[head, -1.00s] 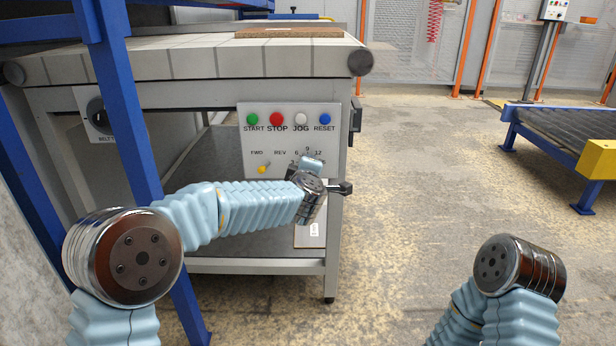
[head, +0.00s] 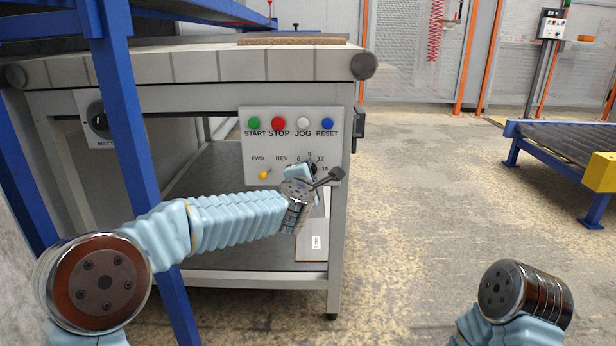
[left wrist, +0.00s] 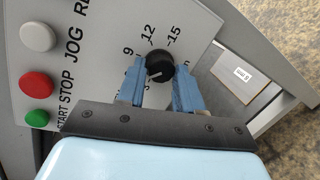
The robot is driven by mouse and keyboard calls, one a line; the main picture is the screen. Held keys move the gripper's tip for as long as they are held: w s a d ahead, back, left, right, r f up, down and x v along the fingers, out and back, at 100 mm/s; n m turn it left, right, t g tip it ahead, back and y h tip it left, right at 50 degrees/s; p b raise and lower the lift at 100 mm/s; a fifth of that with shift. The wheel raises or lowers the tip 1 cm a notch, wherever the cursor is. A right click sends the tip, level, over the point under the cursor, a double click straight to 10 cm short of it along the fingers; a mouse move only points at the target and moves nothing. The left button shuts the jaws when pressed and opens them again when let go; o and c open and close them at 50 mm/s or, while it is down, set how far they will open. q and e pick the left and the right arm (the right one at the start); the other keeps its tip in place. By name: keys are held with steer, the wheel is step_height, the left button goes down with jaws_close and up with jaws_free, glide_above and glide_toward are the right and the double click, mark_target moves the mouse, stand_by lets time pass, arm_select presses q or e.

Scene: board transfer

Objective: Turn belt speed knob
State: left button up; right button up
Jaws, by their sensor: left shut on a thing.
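The black belt speed knob (left wrist: 160,66) sits on the light grey control panel (left wrist: 95,50), with the numbers 9, 12 and 15 around it. Its pale mark points to the lower left in the left wrist view; some of the scale is hidden by a finger. My left gripper (left wrist: 160,82) has its two blue fingers on either side of the knob, shut on it. In the head view my left gripper (head: 303,172) is at the panel's lower right and largely covers the knob. My right gripper is out of view; only part of that arm shows.
Green START (head: 254,124), red STOP (head: 278,124), white JOG (head: 303,122) and blue RESET (head: 327,123) buttons line the panel top. A blue post (head: 128,110) stands near my left arm.

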arm_select(q)
steer(key=shift+f, duration=0.1)
stand_by(0.3)
steer(key=o, duration=1)
steer(key=shift+o, duration=0.2)
steer(key=v, duration=1.3)
steer(key=shift+s, duration=0.4)
steer(key=shift+a, duration=0.15)
